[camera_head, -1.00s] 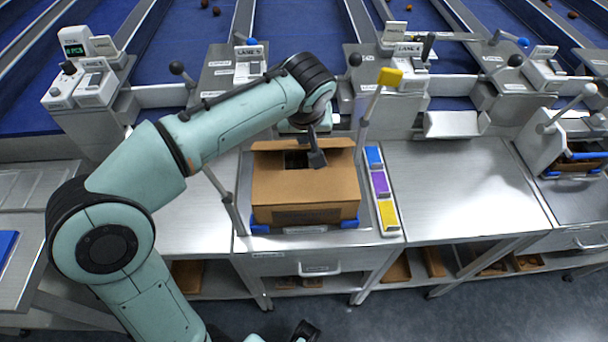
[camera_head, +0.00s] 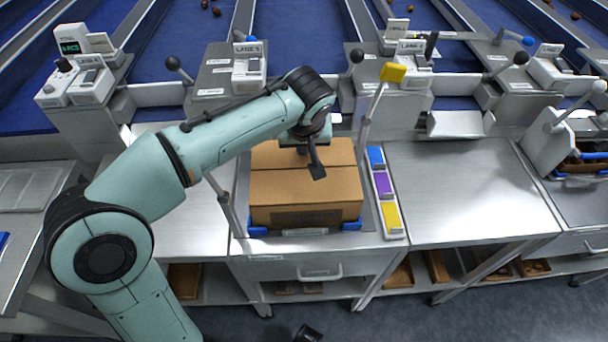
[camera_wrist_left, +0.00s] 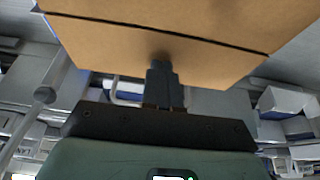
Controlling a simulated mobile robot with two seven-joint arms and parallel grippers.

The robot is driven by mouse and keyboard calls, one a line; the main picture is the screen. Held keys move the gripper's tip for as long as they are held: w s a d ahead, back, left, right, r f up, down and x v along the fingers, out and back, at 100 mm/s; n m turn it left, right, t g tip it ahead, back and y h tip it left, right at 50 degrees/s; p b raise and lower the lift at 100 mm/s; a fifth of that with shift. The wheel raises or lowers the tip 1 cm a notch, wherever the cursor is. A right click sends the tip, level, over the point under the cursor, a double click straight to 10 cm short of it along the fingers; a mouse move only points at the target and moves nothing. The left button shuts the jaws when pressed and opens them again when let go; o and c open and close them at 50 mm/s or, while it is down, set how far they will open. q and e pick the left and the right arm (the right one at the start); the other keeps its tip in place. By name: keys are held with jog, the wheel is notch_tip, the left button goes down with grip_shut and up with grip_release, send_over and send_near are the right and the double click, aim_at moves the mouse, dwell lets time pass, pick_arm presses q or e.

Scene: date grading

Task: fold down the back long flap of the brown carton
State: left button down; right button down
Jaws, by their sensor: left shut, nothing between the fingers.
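The brown carton (camera_head: 290,192) stands on the middle bench, and its top looks closed. The back long flap (camera_head: 270,154) lies down flat or nearly so, with its edge along a seam against the front flap. My left gripper (camera_head: 318,172) is shut and empty, with its fingertips over the carton top close to the seam. In the left wrist view the shut fingers (camera_wrist_left: 160,65) are against or just over the cardboard (camera_wrist_left: 150,35), with the dark seam beyond them. I cannot tell if they touch. A dark part of mine at the bottom edge may be the right gripper (camera_head: 307,333).
Blue corner holders (camera_head: 257,231) sit at the carton's front corners. A strip of blue, purple and yellow blocks (camera_head: 384,184) lies to the right. The bench farther right (camera_head: 460,190) is clear.

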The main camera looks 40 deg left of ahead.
pick_arm(q)
notch_tip(320, 180, up, 4)
jog(key=p, duration=0.3)
jog(key=shift+f, duration=0.2)
notch_tip(320, 180, up, 7)
jog(key=p, duration=0.5)
jog(key=shift+r+p, duration=0.2)
jog(key=shift+p, duration=0.15)
